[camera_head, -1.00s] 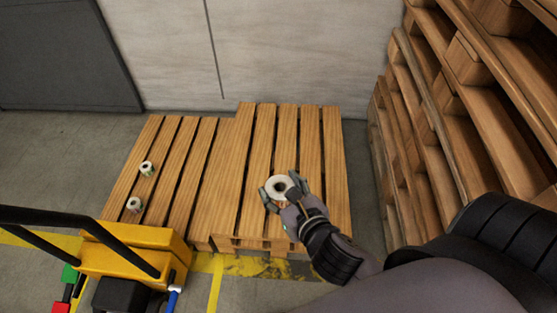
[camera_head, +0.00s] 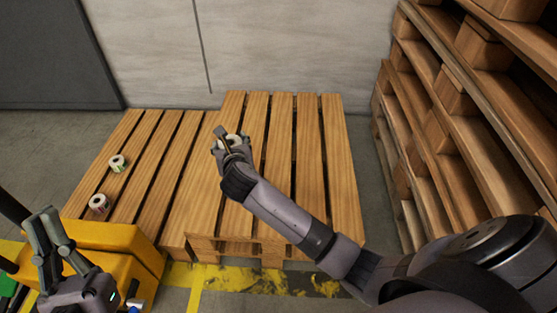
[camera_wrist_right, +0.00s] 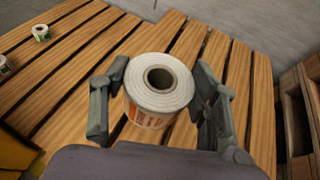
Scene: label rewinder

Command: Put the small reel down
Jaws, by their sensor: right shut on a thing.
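The small reel is a white label roll with a dark core hole and orange print on its side. In the right wrist view the small reel (camera_wrist_right: 160,85) stands with its hole facing up between the two fingers of my right gripper (camera_wrist_right: 160,95), which is shut on it. In the head view the small reel (camera_head: 233,141) and my right gripper (camera_head: 230,147) are over the far-left part of the right wooden pallet (camera_head: 285,170). I cannot tell whether the reel touches the boards. My left gripper (camera_head: 48,228) is at the lower left, its finger gap unclear.
Two similar small rolls (camera_head: 117,163) (camera_head: 99,203) stand on the left pallet (camera_head: 150,170). A yellow machine (camera_head: 125,245) is at the front left. Stacked pallets (camera_head: 430,130) rise at the right. A pale wall (camera_head: 290,50) is behind. Bare boards surround the held reel.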

